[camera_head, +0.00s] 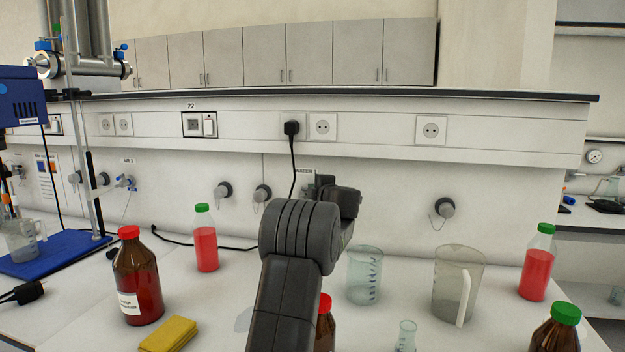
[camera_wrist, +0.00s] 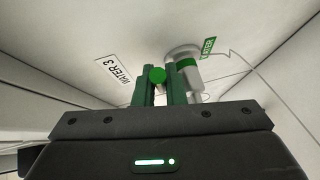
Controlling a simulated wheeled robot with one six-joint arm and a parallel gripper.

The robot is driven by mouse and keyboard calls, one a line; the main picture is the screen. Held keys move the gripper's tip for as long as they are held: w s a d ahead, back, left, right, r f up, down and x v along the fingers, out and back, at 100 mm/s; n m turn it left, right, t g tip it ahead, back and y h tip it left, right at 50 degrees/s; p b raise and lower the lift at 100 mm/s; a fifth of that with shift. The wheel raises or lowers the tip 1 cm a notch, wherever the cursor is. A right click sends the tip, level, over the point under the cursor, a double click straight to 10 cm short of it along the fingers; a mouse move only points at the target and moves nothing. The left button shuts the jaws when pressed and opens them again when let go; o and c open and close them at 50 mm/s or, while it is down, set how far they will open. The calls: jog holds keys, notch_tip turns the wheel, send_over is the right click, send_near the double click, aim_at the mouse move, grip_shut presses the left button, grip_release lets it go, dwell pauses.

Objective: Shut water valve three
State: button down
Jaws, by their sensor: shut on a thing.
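In the wrist view a white label reading "WATER 3" (camera_wrist: 113,71) is on the wall beside water valve three (camera_wrist: 187,68), a white fitting with a green band. The gripper is shut on this green valve handle, close to the wall. Most of the handle is hidden by the fingers. In the head view my gripper (camera_head: 325,184) reaches to the wall just below a partly covered WATER label (camera_head: 305,171), and my arm hides the valve there.
Glassware stands on the bench near my arm: a beaker (camera_head: 364,275), a jug (camera_head: 459,283), and a small flask (camera_head: 405,337). A red-capped brown bottle (camera_head: 325,325) is right beside the arm.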

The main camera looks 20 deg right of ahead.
jog(key=shift+w+d+r+n+y+p, duration=0.1)
jog(key=shift+n+y+p, duration=0.35)
jog(key=shift+p, duration=0.4)
jog(key=shift+w+d+r+n+y+p, duration=0.1)
jog(key=shift+n+y+p, duration=0.15)
jog(key=shift+y+p, duration=0.45)
jog(key=shift+f+p, duration=0.15)
jog(key=shift+p, duration=0.25)
jog(key=shift+f+y, duration=0.15)
jog(key=shift+y, duration=0.1)
jog(key=c, duration=1.8)
grip_release()
jog(key=b+v, duration=0.1)
jog(key=v, duration=1.2)
jog(key=shift+s+r, duration=0.25)
jog(key=shift+s, duration=0.1)
